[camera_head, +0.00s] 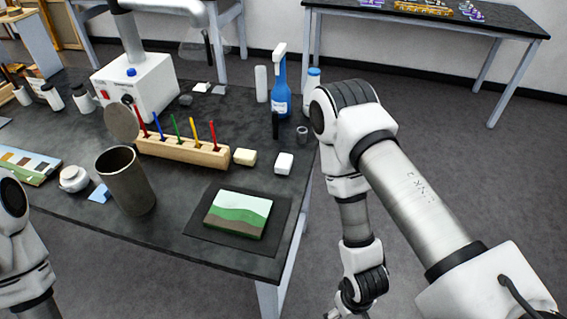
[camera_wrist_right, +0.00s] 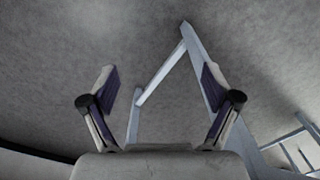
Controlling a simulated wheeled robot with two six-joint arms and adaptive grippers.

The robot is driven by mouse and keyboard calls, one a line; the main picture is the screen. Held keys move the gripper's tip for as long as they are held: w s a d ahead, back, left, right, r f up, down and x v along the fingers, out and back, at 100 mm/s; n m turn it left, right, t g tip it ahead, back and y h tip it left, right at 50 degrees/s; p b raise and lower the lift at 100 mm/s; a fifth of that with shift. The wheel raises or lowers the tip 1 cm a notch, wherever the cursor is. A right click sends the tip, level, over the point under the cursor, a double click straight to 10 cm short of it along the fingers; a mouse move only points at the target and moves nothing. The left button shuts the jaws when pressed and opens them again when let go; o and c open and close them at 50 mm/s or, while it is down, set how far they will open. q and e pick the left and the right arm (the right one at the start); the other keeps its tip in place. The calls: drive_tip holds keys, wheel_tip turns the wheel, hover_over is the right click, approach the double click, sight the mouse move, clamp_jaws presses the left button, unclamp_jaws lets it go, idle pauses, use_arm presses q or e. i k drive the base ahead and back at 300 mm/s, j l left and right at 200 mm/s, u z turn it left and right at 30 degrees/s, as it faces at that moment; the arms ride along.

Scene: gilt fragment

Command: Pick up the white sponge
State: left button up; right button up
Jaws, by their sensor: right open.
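The white sponge (camera_head: 284,163) is a small white block. It lies on the dark table near its right edge, just right of a cream block (camera_head: 245,157), with a small gap between them. My right gripper (camera_wrist_right: 158,82) is open and empty, with bare floor and table legs between its fingers. In the head view, its arm hangs to the right of the table, and the gripper sits low at the bottom edge, partly cut off. The sponge does not show in the right wrist view. My left arm enters at the lower left; its gripper is out of frame.
A wooden rack (camera_head: 182,150) with coloured tools stands left of the sponge. A blue spray bottle (camera_head: 281,98) and small bottles stand behind it. A landscape panel (camera_head: 237,214) lies on a black mat (camera_head: 203,242) in front. A metal cup (camera_head: 126,181) stands at left.

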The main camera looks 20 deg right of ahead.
sight(284, 164)
drive_tip(key=l+u, duration=0.4)
drive_tip(key=l, duration=0.35)
drive_tip(key=l+u, duration=0.4)
drive_tip(key=l, duration=0.3)
drive_tip(key=k, duration=0.05)
